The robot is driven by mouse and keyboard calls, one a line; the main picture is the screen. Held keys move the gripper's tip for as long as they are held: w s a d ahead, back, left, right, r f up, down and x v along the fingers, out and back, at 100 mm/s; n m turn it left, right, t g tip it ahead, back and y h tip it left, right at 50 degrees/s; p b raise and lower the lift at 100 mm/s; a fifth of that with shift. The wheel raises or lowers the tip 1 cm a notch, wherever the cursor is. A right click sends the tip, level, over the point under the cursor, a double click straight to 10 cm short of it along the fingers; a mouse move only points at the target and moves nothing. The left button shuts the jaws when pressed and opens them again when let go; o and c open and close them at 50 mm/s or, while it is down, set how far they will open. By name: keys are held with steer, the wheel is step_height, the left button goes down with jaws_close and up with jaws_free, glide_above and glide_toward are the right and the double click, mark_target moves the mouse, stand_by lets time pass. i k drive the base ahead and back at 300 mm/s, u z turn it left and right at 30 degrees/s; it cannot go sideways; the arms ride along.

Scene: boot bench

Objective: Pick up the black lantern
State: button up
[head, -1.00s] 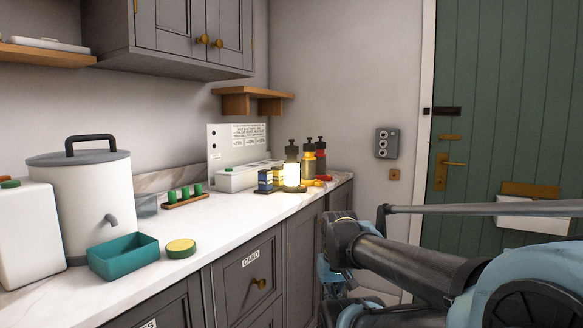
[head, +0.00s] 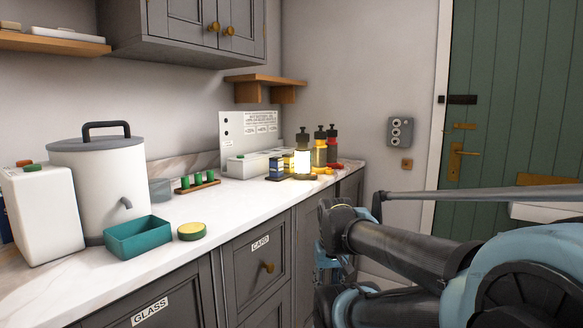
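The black lantern (head: 302,160) stands upright near the far end of the white counter (head: 245,208). It has a black top and a brightly glowing body. A yellow lantern (head: 320,153) and a red lantern (head: 332,147) stand just behind and to the right of it, with dark tops. My arm is folded at the lower right, well apart from the lanterns. My gripper cannot be made out in the head view.
Small boxes (head: 276,169) stand left of the black lantern, near a long white box (head: 246,164). A teal bin (head: 137,237), a yellow-topped round tin (head: 192,231) and a white urn (head: 98,190) stand nearer. A wooden shelf (head: 262,80) hangs above. Mid-counter is mostly clear.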

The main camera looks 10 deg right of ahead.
mark_target(302, 154)
steer(key=u, duration=1.55)
steer(key=k, duration=1.2)
steer(key=z, duration=1.6)
steer(key=i, duration=1)
